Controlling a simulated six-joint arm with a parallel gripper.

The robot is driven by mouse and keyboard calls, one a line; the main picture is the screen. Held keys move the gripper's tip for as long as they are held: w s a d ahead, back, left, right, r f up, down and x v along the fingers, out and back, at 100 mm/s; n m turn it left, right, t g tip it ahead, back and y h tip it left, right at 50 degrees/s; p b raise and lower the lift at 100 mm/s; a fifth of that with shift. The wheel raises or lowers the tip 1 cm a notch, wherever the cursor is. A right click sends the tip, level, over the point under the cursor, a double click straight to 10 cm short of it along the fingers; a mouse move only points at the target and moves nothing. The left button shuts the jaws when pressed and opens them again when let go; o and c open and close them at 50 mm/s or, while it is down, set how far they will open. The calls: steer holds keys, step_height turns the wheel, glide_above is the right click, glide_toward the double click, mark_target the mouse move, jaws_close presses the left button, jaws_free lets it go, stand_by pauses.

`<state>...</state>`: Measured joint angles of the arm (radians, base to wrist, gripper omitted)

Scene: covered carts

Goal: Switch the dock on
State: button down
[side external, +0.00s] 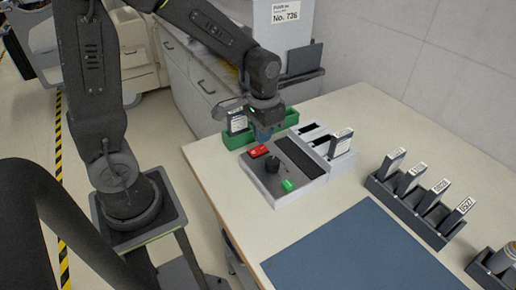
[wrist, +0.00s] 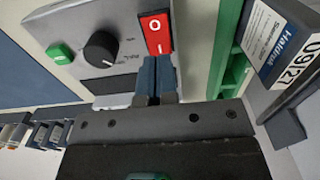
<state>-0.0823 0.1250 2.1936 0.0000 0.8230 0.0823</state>
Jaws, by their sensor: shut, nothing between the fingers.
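The dock (side external: 280,190) is a grey box on the table in the side view, and its panel (wrist: 90,20) fills the upper wrist view. It carries a red rocker switch (wrist: 155,32) marked O and I, a black knob (wrist: 100,48) and a green button (wrist: 60,54). The red switch also shows in the side view (side external: 258,151). My gripper (wrist: 157,70) is shut and empty, with its blue fingertips at the I end of the switch. I cannot tell whether they touch it. In the side view my gripper (side external: 263,135) is just behind the switch.
A green tray (side external: 286,121) with a labelled cartridge (side external: 237,122) stands behind the dock, close to my gripper. A white slotted unit (side external: 343,158) holding a cartridge (side external: 340,142) is beside it. A dark rack (side external: 405,210) of several cartridges stands right. The blue mat (side external: 350,255) is bare.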

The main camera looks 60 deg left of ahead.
mark_target(262, 148)
steer(key=shift+f, duration=1.3)
stand_by(0.9)
steer(key=shift+r, duration=3.55)
steer(key=s+d+r+t, duration=0.2)
steer(key=s+r+t, duration=0.3)
steer(key=s+r, duration=0.3)
steer(key=s, duration=0.4)
steer(key=shift+d+t, duration=0.3)
steer(key=shift+d, duration=0.05)
steer(key=shift+r, duration=0.1)
